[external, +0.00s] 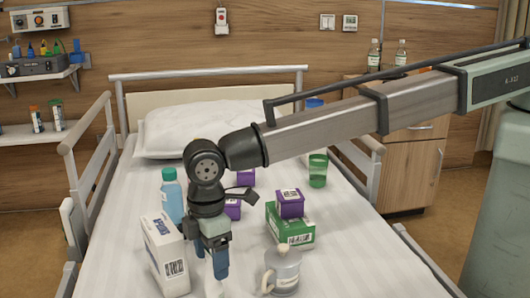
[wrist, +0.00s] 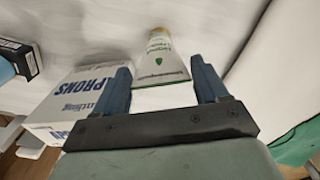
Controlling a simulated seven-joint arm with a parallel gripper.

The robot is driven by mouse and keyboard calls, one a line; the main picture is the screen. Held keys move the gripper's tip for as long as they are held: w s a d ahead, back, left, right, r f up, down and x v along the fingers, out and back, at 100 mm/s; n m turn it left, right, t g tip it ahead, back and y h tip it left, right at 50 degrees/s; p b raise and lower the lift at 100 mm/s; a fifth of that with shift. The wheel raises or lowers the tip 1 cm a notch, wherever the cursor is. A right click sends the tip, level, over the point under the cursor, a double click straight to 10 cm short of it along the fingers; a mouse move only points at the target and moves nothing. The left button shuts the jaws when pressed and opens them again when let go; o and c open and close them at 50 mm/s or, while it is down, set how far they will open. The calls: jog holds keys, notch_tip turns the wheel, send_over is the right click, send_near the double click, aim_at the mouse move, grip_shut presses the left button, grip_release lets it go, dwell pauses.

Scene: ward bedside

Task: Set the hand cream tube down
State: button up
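The hand cream tube (wrist: 160,62) is white with green print. In the wrist view its wide end sits between the two fingers of my gripper (wrist: 165,85), and its narrow end points away. The fingers appear to be shut on the tube's wide end. In the external view my gripper (external: 215,264) points down over the near part of the bed, with the white tube (external: 213,287) below the fingers. The tube's lower end is cut off by the frame edge, so I cannot tell whether it touches the sheet.
A white and blue apron box (external: 167,262) stands close left of my gripper, with a blue bottle (external: 172,197) behind it. A mug (external: 284,271) stands to the right. A green box (external: 291,231) bears a purple box (external: 290,204). A green cup (external: 317,171) stands farther back.

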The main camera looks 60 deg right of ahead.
jog(key=o, duration=0.3)
notch_tip(320, 180, up, 12)
jog(key=shift+r, duration=0.15)
dwell(0.5)
dwell(0.5)
